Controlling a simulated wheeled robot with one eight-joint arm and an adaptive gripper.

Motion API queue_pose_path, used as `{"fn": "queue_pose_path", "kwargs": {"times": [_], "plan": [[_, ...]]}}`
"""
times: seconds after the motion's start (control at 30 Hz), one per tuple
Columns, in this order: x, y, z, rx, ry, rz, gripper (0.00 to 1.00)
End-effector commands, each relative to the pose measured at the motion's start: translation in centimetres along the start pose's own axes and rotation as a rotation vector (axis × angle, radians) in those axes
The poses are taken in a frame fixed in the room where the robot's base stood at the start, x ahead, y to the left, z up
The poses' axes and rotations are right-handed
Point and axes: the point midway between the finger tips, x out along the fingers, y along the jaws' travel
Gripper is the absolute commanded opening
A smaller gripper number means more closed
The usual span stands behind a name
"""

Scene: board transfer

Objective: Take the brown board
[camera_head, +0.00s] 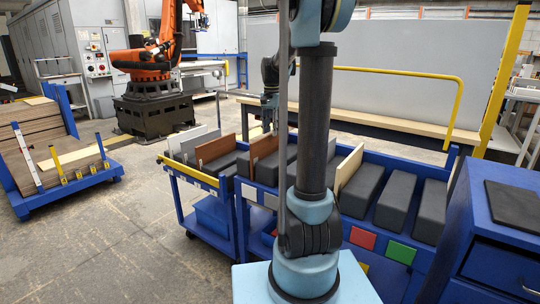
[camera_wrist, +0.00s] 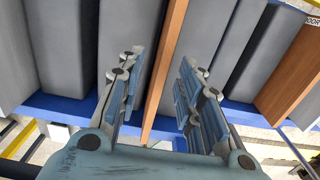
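A tall, thin brown board (camera_wrist: 164,78) stands on edge in the wrist view, running between the two fingers of my gripper (camera_wrist: 161,58). The gripper is open. Its blue-padded fingers are on either side of the board, with a visible gap on both sides. A second brown board (camera_wrist: 289,85) is at the right of the wrist view, outside the fingers. In the head view, two brown boards stand in the blue racks: a reddish one (camera_head: 214,149) at the left and another (camera_head: 263,146) near the middle. My arm hides part of the racks there.
Grey blocks (camera_wrist: 65,45) flank the board closely. Blue racks (camera_head: 190,172) hold several grey blocks and pale boards. A blue cabinet (camera_head: 500,262) stands at the right. A cart with stacked boards (camera_head: 50,150) is at the left, with open floor between.

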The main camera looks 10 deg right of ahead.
Motion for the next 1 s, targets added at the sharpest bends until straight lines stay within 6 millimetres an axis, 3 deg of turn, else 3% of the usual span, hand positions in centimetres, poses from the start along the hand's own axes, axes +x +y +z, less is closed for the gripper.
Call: {"fn": "queue_pose_path", "kwargs": {"times": [0.17,0.5,0.8,0.83,0.97,1.0], "plan": [[1.0,-0.1,-0.1,0.000,0.000,0.000,0.33],[5.0,-0.5,-0.2,0.000,0.000,0.000,0.33],[5.5,-0.5,-0.2,0.000,0.000,0.000,0.33],[5.5,-0.5,-0.2,0.000,0.000,0.000,0.31],[5.5,-0.5,-0.2,0.000,0.000,0.000,0.02],[5.5,-0.5,-0.2,0.000,0.000,0.000,0.00]]}}
